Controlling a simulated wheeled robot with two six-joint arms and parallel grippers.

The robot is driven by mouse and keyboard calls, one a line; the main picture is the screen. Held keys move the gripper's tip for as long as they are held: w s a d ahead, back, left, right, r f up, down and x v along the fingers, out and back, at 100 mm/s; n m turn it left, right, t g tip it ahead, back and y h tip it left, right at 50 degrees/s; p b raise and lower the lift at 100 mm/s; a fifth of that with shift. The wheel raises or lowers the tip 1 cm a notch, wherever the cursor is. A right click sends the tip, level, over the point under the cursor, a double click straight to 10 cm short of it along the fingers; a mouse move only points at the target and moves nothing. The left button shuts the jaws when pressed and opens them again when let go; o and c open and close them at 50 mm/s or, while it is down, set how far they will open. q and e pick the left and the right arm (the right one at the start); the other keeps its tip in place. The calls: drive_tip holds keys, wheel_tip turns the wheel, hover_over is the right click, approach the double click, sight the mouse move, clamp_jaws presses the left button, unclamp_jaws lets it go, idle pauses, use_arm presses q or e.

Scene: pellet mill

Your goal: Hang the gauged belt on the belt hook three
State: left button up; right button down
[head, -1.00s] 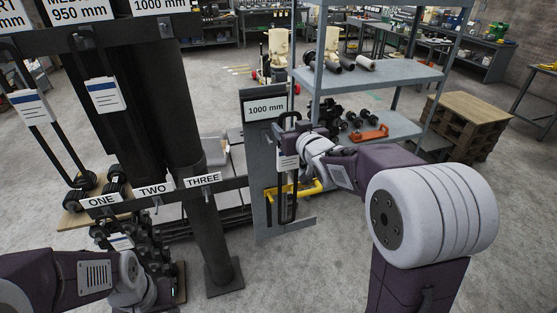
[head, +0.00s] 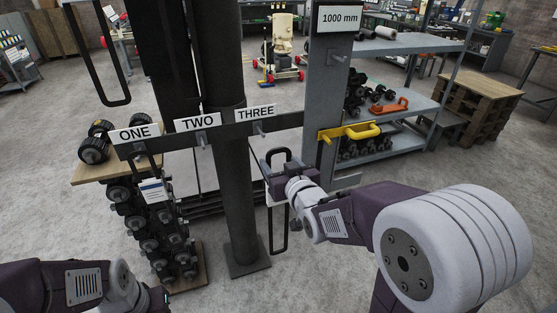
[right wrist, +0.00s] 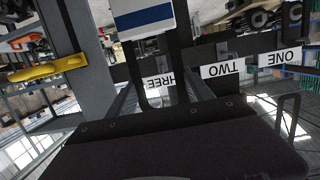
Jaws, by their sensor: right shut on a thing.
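The gauged belt is a black loop (head: 285,232) hanging from my right gripper (head: 277,178), which is shut on it. A white tag with a blue stripe (right wrist: 143,18) shows on it in the upside-down right wrist view. Belt hook three (head: 258,130) is a small peg by the THREE label on the rack bar. It looks empty, and the held belt is below and right of it, apart from it. In the right wrist view the belt partly covers the THREE label (right wrist: 158,85). My left gripper (head: 158,298) is at the lower left, its fingers unclear.
Hook one holds a tagged belt (head: 153,190); hook two (head: 203,138) looks empty. Right of hook three is the grey 1000 mm gauge plate (head: 325,95) with a yellow handle (head: 350,132). Roller racks stand lower left.

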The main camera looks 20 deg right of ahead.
sight(264, 137)
drive_tip(key=shift+d+f, duration=0.3)
drive_tip(key=shift+d, duration=0.15)
drive_tip(key=shift+a+r, duration=0.1)
drive_tip(key=shift+a, duration=0.4)
drive_tip(key=shift+d, duration=0.15)
drive_tip(key=shift+w+d, duration=0.1)
drive_tip(key=shift+w, duration=0.5)
use_arm(q)
drive_tip(key=shift+d+f, duration=0.1)
drive_tip(key=shift+d, duration=0.1)
use_arm(e)
drive_tip(key=shift+w+a, duration=0.15)
drive_tip(key=shift+w, duration=3.5)
drive_tip(key=shift+w+a, duration=0.15)
drive_tip(key=shift+w, duration=3.5)
use_arm(q)
drive_tip(key=shift+f, duration=0.35)
